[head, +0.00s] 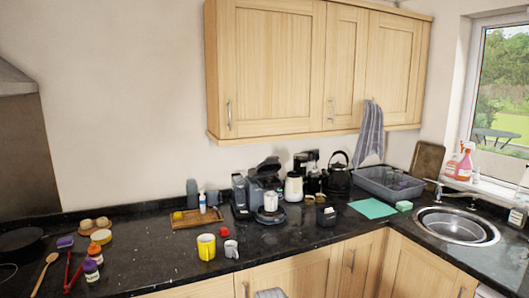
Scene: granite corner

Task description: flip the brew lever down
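A dark grey coffee machine (263,184) stands on the black granite counter, left of the wall cabinets' middle and towards the back. A dark part (268,165) at its top appears raised and tilted. I cannot make out for sure which part is the brew lever; it is too small here. A pale rounded vessel (270,202) sits at the front of the machine. My gripper is not recognisable in the head view, so its distance from the machine does not show.
A yellow mug (206,247) and a grey mug (231,249) stand in front of the machine. A wooden tray (190,219) is to its left. A white canister (293,187) and black kettle (338,178) are to its right. Wall cabinets (275,70) hang above.

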